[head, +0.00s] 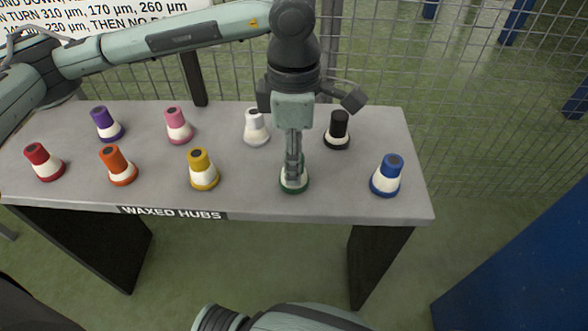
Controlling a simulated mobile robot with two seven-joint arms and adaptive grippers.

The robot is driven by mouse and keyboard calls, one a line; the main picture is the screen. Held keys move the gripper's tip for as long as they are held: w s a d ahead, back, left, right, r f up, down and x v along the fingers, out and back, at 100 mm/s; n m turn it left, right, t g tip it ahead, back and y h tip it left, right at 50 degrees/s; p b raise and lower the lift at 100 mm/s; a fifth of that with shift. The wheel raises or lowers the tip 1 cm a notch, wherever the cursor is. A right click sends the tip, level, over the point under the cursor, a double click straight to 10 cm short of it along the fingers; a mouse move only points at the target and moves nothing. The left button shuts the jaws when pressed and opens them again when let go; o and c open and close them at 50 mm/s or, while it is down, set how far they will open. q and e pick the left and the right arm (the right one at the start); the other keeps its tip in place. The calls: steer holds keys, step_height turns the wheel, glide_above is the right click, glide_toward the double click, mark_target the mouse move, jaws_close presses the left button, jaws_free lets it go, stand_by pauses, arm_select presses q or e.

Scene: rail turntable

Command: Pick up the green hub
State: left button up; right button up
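The green hub (294,188) stands upright on the grey table, near its front edge. Its green base and part of its white band show; its top is hidden behind the fingers. My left gripper (293,172) points straight down over the green hub, with its fingers at the hub's upper part. The fingers are seen nearly edge-on, so I cannot tell whether they are open or closed on it. My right gripper is not in view.
On the table (250,205) stand other hubs: yellow (203,172) to the left, blue (387,177) to the right, black (338,131) and white (256,128) behind. Orange, red, purple and pink hubs stand further left. A wire fence (470,110) rises behind.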

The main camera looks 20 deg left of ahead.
arm_select(q)
jaws_close()
steer(key=shift+r, duration=0.15)
